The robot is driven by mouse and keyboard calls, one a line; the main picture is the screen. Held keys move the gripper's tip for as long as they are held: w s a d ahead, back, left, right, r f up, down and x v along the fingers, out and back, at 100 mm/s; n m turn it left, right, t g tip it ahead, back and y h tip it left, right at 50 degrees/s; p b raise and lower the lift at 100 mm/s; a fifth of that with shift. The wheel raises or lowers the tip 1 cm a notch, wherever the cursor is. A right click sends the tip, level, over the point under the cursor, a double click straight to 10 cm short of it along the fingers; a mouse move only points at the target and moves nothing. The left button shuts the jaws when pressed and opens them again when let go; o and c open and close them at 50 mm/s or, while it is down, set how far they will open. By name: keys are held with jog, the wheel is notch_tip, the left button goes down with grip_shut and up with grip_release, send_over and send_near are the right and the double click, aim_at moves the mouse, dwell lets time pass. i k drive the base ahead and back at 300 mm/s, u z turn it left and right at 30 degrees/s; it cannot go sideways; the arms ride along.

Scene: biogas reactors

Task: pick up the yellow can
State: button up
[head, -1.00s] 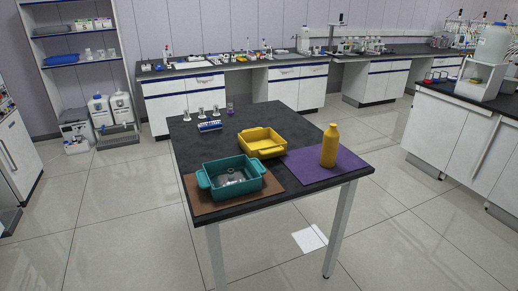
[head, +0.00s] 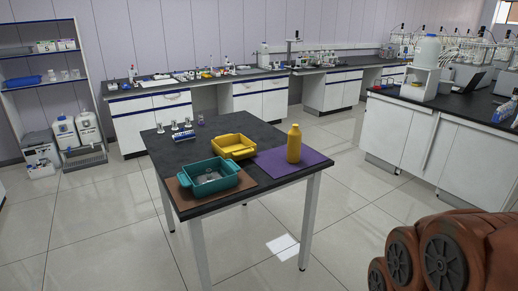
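The yellow can (head: 294,143) looks like a yellow bottle with a narrower neck. It stands upright on a purple mat (head: 270,164) at the right side of the dark table (head: 240,197). Nothing touches or covers it. My gripper is not in view. Only a reddish-brown part of my arm with round dark joints shows at the bottom right, well apart from the can.
A yellow bin (head: 233,147) stands left of the can. A teal basket (head: 210,178) holding a clear object sits on a brown mat. A blue rack (head: 184,136) and glassware are at the table's back left. White-fronted counters (head: 470,160) stand at right. Floor around the table is clear.

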aim_at(294, 140)
jog(key=u, duration=1.3)
jog(key=i, duration=1.4)
jog(key=z, duration=0.9)
jog(key=i, duration=0.5)
jog(key=u, duration=0.1)
